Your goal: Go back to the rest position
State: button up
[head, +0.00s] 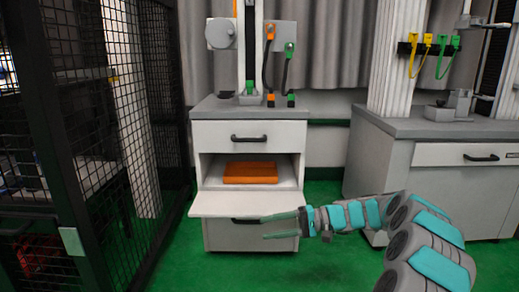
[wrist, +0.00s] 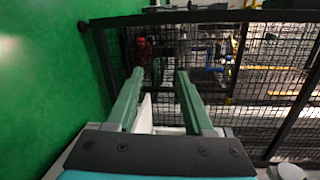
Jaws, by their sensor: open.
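My gripper (head: 282,225) is in front of the lower part of the white cabinet (head: 248,133), with its green fingers pointing left. The fingers are apart with nothing between them; they also show in the wrist view (wrist: 158,85), pointing toward the black mesh fence. My arm reaches in from the lower right of the head view. The cabinet's middle compartment is open, with a white flap (head: 235,204) lying out flat at its front. An orange block (head: 250,172) lies inside the compartment. My fingers are close to the flap's front edge; I cannot tell whether they touch it.
A black mesh fence (head: 75,120) stands on the left, and also fills the right of the wrist view (wrist: 270,75). A grey-topped workbench (head: 430,128) stands on the right. A tower column (head: 250,50) rises from the cabinet top. The green floor (head: 320,270) is clear in front.

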jog(key=s+a+r+n+g+h, duration=0.1)
jog(key=s+a+g+h, duration=0.2)
jog(key=s, duration=0.8)
jog(key=s+a+r+n+h, duration=0.15)
jog(key=s+h, duration=0.25)
jog(key=s, duration=0.8)
jog(key=s+d+f+m+t+h, duration=0.1)
jog(key=s+d+f+h, duration=0.3)
jog(key=s+d, duration=0.5)
jog(key=s+d+f+m+t+h, duration=0.1)
jog(key=s+d+f+h, duration=0.2)
jog(key=s+d+h, duration=0.55)
jog(key=s+a+r+y+p, duration=0.1)
jog(key=s+r+y+p, duration=0.2)
jog(key=r+p, duration=1.2)
jog(key=shift+a, duration=0.25)
jog(key=shift+a+r+n, duration=0.1)
jog(key=shift+a+n, duration=0.05)
jog(key=shift+n, duration=0.2)
jog(key=shift+c, duration=0.2)
